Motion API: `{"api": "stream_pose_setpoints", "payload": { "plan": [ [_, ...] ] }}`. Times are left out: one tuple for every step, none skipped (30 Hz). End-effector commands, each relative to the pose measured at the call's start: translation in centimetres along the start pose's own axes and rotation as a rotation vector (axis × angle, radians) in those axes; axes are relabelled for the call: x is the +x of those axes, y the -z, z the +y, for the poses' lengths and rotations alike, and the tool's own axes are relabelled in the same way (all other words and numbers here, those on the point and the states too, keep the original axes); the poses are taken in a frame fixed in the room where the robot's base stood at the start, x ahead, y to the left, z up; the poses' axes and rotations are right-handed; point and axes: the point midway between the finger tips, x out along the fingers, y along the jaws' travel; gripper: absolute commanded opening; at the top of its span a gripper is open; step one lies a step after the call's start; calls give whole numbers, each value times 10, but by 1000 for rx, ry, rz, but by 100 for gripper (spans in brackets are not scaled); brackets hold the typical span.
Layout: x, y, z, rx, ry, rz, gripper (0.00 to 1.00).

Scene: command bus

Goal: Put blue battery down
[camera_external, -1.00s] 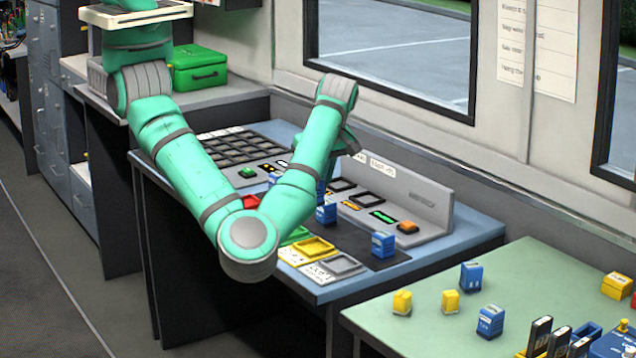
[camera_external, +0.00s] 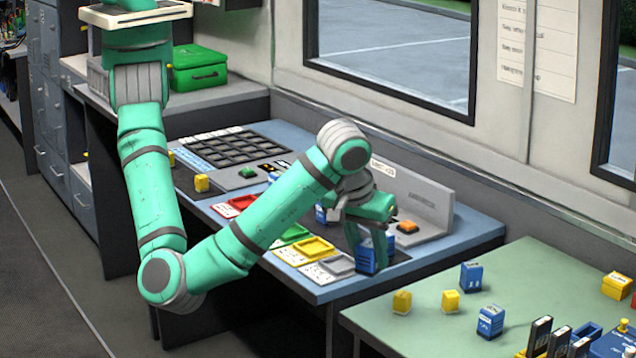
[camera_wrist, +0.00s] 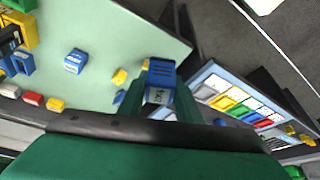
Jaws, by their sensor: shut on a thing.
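A blue battery (camera_external: 366,256) is between the fingers of my gripper (camera_external: 368,250), at the right end of the blue desk. In the wrist view the blue battery (camera_wrist: 160,76) shows close up between the green fingers of my gripper (camera_wrist: 160,98). The gripper is shut on it, and the fingers cover part of its sides.
Another blue battery (camera_external: 324,215) stands on the desk, partly behind my arm. Coloured trays, with a yellow tray (camera_external: 311,249), line the desk's front. A grey panel (camera_external: 425,208) with an orange button (camera_external: 406,227) rises behind. A green table (camera_external: 430,325) at right holds several blue and yellow batteries.

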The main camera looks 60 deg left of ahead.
Motion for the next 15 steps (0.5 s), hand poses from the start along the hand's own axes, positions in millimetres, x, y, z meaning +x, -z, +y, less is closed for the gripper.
{"api": "stream_pose_setpoints", "payload": {
  "plan": [
    [3, 1, 6, 3, 1, 2, 5],
    [6, 1, 10, 4, 1, 2, 5],
    [10, 2, 17, 3, 3, 2, 5],
    [13, 1, 23, 3, 3, 0, 5],
    [15, 1, 30, 4, 2, 0, 5],
    [20, 2, 38, 3, 3, -1, 5],
    [23, 2, 44, 3, 2, -2, 5],
    [25, 2, 50, 3, 1, -3, 5],
    [29, 2, 59, 3, 0, -2, 5],
    [33, 2, 65, 3, 1, -4, 5],
    [36, 3, 71, 3, 1, -3, 5],
    [40, 3, 79, 2, 2, -3, 5],
    [43, 4, 85, 2, 0, -3, 5],
    [49, 2, 90, 3, 2, -3, 5],
    [56, 1, 95, 4, 2, -2, 5]
  ]
}}
